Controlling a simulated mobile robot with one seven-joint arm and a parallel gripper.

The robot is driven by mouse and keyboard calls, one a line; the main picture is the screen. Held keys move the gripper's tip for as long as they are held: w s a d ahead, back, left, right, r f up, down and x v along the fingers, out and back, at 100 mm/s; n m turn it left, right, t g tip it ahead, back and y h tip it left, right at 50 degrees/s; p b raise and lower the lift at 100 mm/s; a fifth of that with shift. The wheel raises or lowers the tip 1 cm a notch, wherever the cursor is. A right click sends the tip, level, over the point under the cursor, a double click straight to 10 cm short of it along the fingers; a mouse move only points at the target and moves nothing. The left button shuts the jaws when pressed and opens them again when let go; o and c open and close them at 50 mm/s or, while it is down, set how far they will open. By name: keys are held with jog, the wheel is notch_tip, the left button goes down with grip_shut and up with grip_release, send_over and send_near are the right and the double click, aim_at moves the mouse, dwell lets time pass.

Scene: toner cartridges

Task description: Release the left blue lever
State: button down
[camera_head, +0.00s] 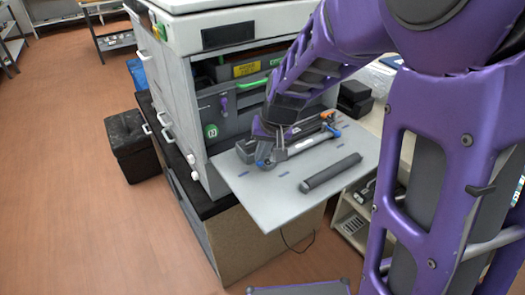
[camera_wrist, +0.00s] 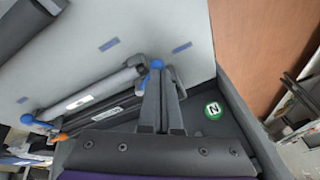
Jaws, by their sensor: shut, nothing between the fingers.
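The left blue lever (camera_head: 262,163) sits at the near left end of a grey toner unit on the folded-down printer flap (camera_head: 240,185). In the wrist view the same blue lever (camera_wrist: 157,64) shows right at the tips of my gripper (camera_wrist: 157,75). My gripper (camera_head: 278,153) points down over the unit, its fingers together and holding nothing. Whether the fingertips touch the lever I cannot tell. A second blue lever (camera_head: 335,132) is at the unit's right end; it also shows in the wrist view (camera_wrist: 28,118). The fingers hide part of the unit behind them.
A loose dark cylinder (camera_head: 331,173) lies on the flap in front of the unit. The printer body (camera_head: 205,75), with a green N badge (camera_head: 211,131), rises behind and to the left. Black boxes (camera_head: 355,97) stand at the right. The flap's front left area is bare.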

jog(key=shift+w+a+f, duration=0.1)
jog(key=shift+w+a, duration=0.05)
jog(key=shift+a, duration=0.25)
dwell(0.5)
jog(key=shift+w+d, duration=0.1)
jog(key=shift+w+d, duration=0.5)
jog(key=shift+w, duration=0.05)
dwell(0.4)
